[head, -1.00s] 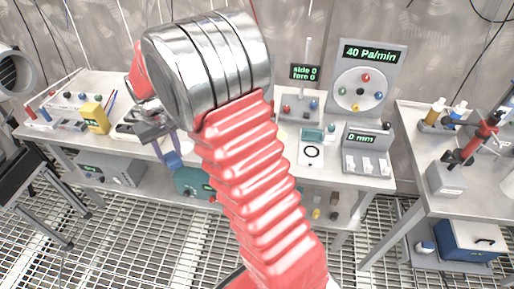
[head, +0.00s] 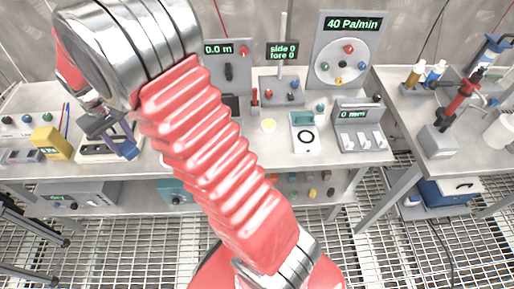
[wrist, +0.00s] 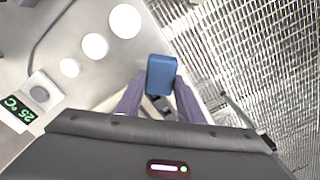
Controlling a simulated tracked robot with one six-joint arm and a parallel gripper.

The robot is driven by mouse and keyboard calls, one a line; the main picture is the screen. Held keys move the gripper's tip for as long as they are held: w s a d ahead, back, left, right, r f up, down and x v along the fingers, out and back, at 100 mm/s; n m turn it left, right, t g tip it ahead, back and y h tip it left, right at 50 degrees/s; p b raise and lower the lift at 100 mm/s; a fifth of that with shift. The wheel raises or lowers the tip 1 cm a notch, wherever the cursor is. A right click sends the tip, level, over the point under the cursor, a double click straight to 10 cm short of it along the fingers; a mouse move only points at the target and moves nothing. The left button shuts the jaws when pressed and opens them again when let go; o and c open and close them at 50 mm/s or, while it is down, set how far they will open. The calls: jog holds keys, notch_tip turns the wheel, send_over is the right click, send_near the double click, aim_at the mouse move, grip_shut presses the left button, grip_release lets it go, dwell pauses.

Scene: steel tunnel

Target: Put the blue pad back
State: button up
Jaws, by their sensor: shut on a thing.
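The blue pad (wrist: 161,75) is a small rounded block. My gripper (wrist: 160,84) is shut on it, with a purple finger on either side in the wrist view. In the head view the pad (head: 129,151) shows small below my gripper (head: 121,138), near the front edge of the left bench (head: 245,163). In the wrist view it lies against the bench edge, with floor grating to the right. The pad seems to be held above the bench; its exact height I cannot tell. My red arm hides the bench behind it.
A yellow box (head: 52,143) stands left of my gripper. Three white discs (wrist: 95,46) lie on the bench, with a 25 °C display (wrist: 15,115) nearby. A dial panel (head: 345,55) stands at the back. A second bench (head: 465,155) is at the right.

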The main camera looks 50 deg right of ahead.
jog(key=s+d+r+m, duration=0.1)
jog(key=s+d+m, duration=0.1)
jog(key=s+d, duration=0.35)
jog(key=s+d+r+m, duration=0.1)
jog(key=s+d, duration=0.1)
jog(key=d, duration=0.6)
jog(key=s+d+m, duration=0.2)
jog(key=s+d, duration=0.2)
jog(key=d, duration=0.3)
jog(key=s+d+m, duration=0.2)
jog(key=s+d, duration=0.3)
jog(key=s, duration=0.4)
jog(key=s+d+r+m, duration=0.1)
jog(key=s+d+m, duration=0.1)
jog(key=s+d, duration=0.3)
jog(key=s, duration=0.4)
jog(key=shift+d+m, duration=0.35)
jog(key=shift+m, duration=0.05)
jog(key=shift+s, duration=0.1)
jog(key=shift+f, duration=3.05)
jog(key=shift+f, duration=1.9)
